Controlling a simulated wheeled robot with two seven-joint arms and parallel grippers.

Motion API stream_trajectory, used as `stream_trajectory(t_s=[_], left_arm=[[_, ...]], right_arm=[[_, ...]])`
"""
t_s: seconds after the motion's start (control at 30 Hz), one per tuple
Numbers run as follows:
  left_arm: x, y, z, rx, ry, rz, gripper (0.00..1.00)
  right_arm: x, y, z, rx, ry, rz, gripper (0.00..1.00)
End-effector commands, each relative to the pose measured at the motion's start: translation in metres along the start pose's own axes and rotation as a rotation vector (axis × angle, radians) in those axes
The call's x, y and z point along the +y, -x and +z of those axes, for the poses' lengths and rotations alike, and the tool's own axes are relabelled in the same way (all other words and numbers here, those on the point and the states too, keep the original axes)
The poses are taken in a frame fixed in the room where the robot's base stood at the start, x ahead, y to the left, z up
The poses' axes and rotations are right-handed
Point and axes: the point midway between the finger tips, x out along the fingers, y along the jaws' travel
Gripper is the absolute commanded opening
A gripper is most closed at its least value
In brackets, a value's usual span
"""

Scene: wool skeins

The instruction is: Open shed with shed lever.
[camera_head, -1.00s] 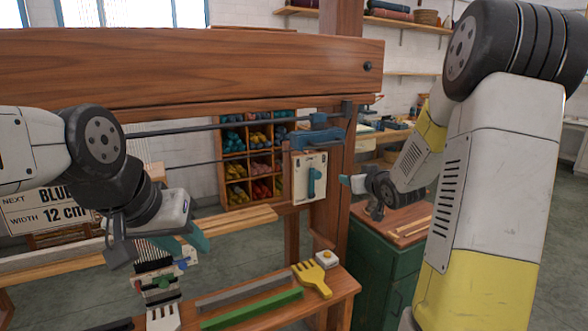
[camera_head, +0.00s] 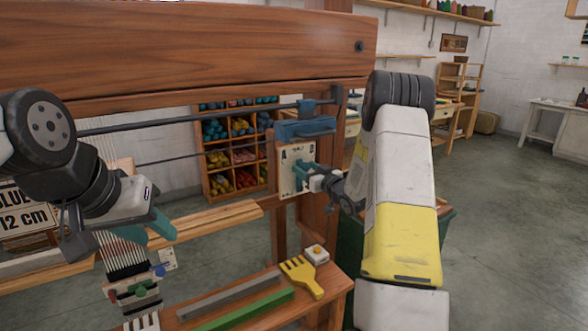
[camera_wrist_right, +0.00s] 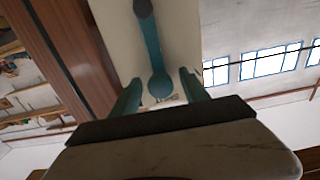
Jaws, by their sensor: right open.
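The teal shed lever (camera_wrist_right: 151,45) is mounted on a pale plate (camera_head: 286,185) on the loom's right wooden post. In the right wrist view the lever's rounded end lies between the fingers of my right gripper (camera_wrist_right: 160,92), with a gap on each side. My right gripper (camera_head: 309,178) is open at the plate in the head view, and partly hides the lever there.
A blue bracket (camera_head: 305,128) sits just above the plate. The thick wooden top beam (camera_head: 180,55) spans the loom. A yellow comb (camera_head: 300,275), a green bar (camera_head: 245,308) and a grey bar (camera_head: 230,294) lie on the bench below. Skein shelves (camera_head: 232,180) stand behind.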

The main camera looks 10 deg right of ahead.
Motion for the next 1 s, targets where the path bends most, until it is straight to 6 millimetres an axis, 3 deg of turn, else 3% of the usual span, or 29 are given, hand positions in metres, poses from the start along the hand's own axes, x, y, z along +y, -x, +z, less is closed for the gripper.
stream_trajectory(t_s=[0.37,0.63,1.0], left_arm=[[0.0000,0.0000,0.0000,0.000,0.000,0.000,0.36],[0.0000,0.0000,0.0000,0.000,0.000,0.000,0.36],[0.0000,0.0000,0.0000,0.000,0.000,0.000,0.36]], right_arm=[[0.0001,-0.0072,-0.0001,-0.001,0.000,0.001,0.51],[0.0001,-0.0070,-0.0001,-0.001,0.000,0.001,0.00],[0.0002,-0.0068,-0.0001,-0.001,0.000,0.001,0.00]])
